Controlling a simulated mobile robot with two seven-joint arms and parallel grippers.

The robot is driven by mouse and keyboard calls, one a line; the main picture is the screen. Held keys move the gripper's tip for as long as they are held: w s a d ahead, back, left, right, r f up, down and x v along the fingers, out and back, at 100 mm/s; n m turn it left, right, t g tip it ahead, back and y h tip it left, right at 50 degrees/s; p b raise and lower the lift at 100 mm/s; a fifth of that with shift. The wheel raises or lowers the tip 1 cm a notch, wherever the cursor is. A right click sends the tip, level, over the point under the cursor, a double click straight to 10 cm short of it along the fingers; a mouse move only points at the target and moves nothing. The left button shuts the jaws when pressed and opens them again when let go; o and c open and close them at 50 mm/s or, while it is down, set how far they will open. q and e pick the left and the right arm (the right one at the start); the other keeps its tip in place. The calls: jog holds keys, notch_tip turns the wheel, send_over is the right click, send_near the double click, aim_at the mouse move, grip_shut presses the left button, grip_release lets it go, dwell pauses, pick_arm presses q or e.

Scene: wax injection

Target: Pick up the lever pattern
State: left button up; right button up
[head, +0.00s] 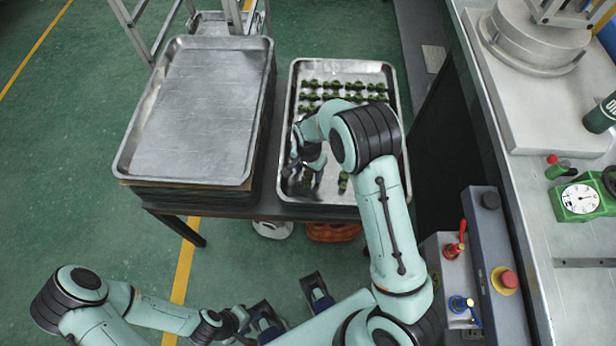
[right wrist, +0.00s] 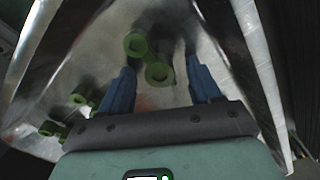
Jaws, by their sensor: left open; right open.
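Green lever patterns (head: 343,98) lie in rows on the right metal tray (head: 398,92) in the head view. In the right wrist view one green lever pattern (right wrist: 157,72), with two round ends, lies just ahead of and between the blue fingers. My right gripper (head: 303,178) is open over the near left part of this tray; the fingers also show in the right wrist view (right wrist: 164,80). I cannot tell whether they touch the pattern. My right arm hides part of the tray. My left gripper (head: 290,302) is open and empty, low in front of the table.
An empty metal tray (head: 200,110) lies on a stack to the left. At the right stand a machine bench (head: 545,210) and a control box (head: 485,250) with red and blue levers. Other green patterns (right wrist: 82,95) lie left of the fingers in the right wrist view.

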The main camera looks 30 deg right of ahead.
aim_at(308, 172)
jog(key=c, duration=1.1)
notch_tip(308, 172, up, 20)
jog(key=shift+r+p, duration=0.1)
jog(key=shift+p, duration=1.1)
